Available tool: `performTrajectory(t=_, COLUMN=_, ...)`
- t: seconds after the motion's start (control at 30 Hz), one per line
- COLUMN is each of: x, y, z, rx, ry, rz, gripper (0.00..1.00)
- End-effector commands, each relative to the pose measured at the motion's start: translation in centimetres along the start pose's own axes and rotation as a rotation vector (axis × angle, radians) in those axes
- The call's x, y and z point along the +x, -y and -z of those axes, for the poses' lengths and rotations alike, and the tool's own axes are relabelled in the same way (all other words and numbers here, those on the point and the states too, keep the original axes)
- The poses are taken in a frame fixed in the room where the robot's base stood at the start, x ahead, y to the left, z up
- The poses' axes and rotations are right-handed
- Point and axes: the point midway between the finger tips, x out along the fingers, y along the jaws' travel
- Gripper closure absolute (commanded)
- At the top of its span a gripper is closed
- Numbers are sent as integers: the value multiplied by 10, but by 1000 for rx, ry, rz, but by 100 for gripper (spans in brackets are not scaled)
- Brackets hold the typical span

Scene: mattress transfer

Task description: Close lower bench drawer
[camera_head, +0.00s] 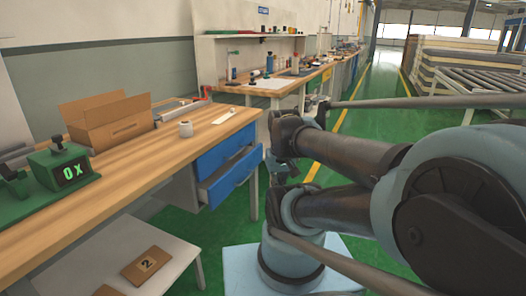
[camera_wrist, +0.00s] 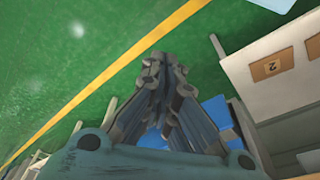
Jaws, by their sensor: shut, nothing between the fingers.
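The lower bench drawer (camera_head: 234,179) has a blue front and stands partly pulled out under the wooden workbench, with its grey inside showing. The blue upper drawer (camera_head: 225,151) above it looks shut. My gripper (camera_head: 272,178) is just right of the lower drawer's front, at about its height. I cannot tell whether it touches the drawer. In the wrist view my gripper (camera_wrist: 163,62) has its fingers together and empty over the green floor. Blue drawer surfaces (camera_wrist: 217,112) show partly behind the fingers there; which drawer is unclear.
The workbench top (camera_head: 140,172) carries an open cardboard box (camera_head: 108,122), a white roll (camera_head: 186,129) and a green device (camera_head: 62,168). A low white shelf (camera_head: 110,258) holds brown numbered plates. Green floor with a yellow line (camera_head: 312,172) lies open beyond my arm.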

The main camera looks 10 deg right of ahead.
Motion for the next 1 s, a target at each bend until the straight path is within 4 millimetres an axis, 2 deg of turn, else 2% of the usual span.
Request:
performTrajectory(t=0.07, x=-3, y=1, z=-4, rx=18, ry=-4, rz=5, gripper=100)
performTrajectory(t=0.27, x=-15, y=8, z=25, rx=170, ry=4, rz=49, gripper=100)
performTrajectory(t=0.6, x=-32, y=11, z=104, rx=575, ry=41, rz=165, gripper=100)
performTrajectory(t=1.0, x=-26, y=-6, z=206, rx=1042, ry=115, rz=302, gripper=100)
